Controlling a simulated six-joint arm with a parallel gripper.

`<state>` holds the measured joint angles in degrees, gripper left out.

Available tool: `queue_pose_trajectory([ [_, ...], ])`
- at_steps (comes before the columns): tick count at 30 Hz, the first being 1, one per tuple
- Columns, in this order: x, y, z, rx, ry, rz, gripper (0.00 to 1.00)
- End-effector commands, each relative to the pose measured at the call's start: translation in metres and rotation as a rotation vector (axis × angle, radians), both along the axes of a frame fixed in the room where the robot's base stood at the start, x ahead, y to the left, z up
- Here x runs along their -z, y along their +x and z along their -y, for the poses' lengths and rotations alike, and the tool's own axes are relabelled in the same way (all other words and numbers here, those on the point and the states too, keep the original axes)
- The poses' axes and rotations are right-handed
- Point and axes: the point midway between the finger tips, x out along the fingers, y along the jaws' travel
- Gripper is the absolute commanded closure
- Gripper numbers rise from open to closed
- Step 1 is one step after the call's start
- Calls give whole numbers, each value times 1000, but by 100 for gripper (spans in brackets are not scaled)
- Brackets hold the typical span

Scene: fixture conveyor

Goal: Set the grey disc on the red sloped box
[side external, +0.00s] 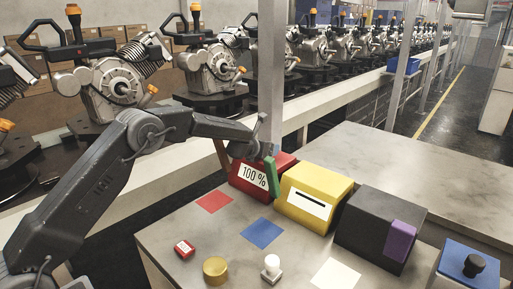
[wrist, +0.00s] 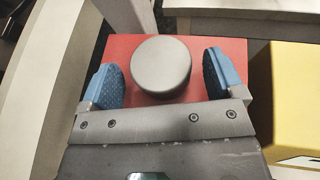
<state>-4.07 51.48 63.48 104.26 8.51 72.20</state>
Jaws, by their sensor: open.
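The red sloped box (side external: 284,160) stands at the back of the table and has a white "100 %" label on its front. In the wrist view its red top (wrist: 118,50) fills the middle. The grey disc (wrist: 161,67) sits on that red top. My gripper (wrist: 162,75) is open, with one blue-padded finger on each side of the disc and a visible gap to both. In the side view my gripper (side external: 246,162) is down at the red box, and the disc cannot be made out there.
A yellow box (side external: 318,183) stands close to the right of the red box, then a black box (side external: 362,228) with a purple patch. A metal post (side external: 272,75) rises close behind. A small red block (side external: 184,249), brass cylinder (side external: 215,270) and white knob (side external: 271,268) stand in front.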

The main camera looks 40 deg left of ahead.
Motion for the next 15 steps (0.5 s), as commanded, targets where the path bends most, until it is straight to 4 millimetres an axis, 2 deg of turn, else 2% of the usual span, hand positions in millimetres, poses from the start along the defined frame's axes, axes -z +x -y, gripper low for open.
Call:
queue_pose_trajectory([
  [15,-21,-46,11,3,0,2,13],
])
